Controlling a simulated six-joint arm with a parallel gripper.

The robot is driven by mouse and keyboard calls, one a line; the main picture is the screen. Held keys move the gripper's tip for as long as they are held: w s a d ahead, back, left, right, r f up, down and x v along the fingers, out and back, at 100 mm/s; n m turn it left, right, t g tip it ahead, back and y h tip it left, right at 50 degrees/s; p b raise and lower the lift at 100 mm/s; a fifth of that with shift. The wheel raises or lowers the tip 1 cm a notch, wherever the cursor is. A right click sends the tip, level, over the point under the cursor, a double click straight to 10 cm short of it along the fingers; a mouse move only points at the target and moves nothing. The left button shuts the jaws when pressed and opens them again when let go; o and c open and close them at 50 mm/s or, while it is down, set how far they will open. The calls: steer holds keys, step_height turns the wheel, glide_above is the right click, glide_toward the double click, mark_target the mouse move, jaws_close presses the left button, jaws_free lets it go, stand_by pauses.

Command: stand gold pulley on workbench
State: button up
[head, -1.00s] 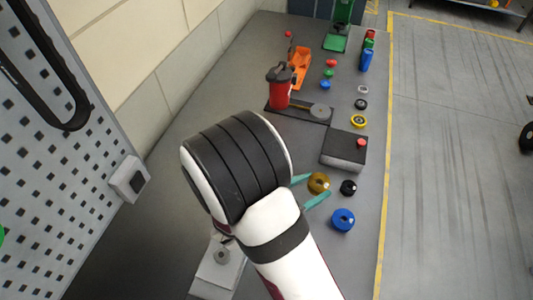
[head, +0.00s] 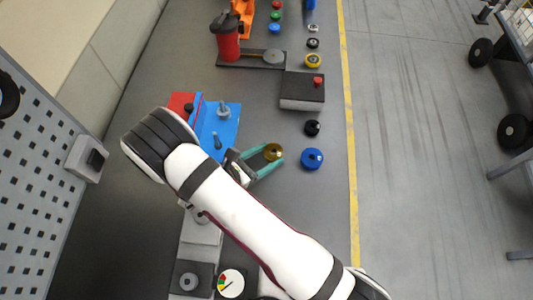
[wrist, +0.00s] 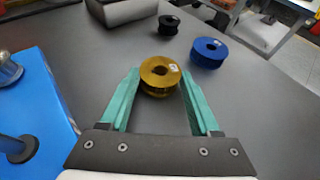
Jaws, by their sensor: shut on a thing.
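The gold pulley (head: 273,152) sits between the fingertips of my gripper (head: 268,160), right of the blue fixture plate in the head view. In the wrist view the gold pulley (wrist: 160,74) has its flat face and centre hole turned up, with a pale label on it. My gripper (wrist: 159,82) is shut on its sides with both teal fingers. The grey workbench (head: 150,170) lies under it. I cannot tell whether the pulley touches the bench or hangs just above it.
A black pulley (head: 311,128) and a blue pulley (head: 312,158) stand close on the right. The blue plate (head: 218,135) with upright pegs is at left. A grey box with a red button (head: 302,91) is farther back. The yellow line (head: 350,150) runs beyond the bench's right edge.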

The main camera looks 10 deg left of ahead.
steer(key=shift+f, duration=0.25)
steer(key=o, duration=1.4)
steer(key=shift+o, duration=0.2)
steer(key=shift+r, duration=0.15)
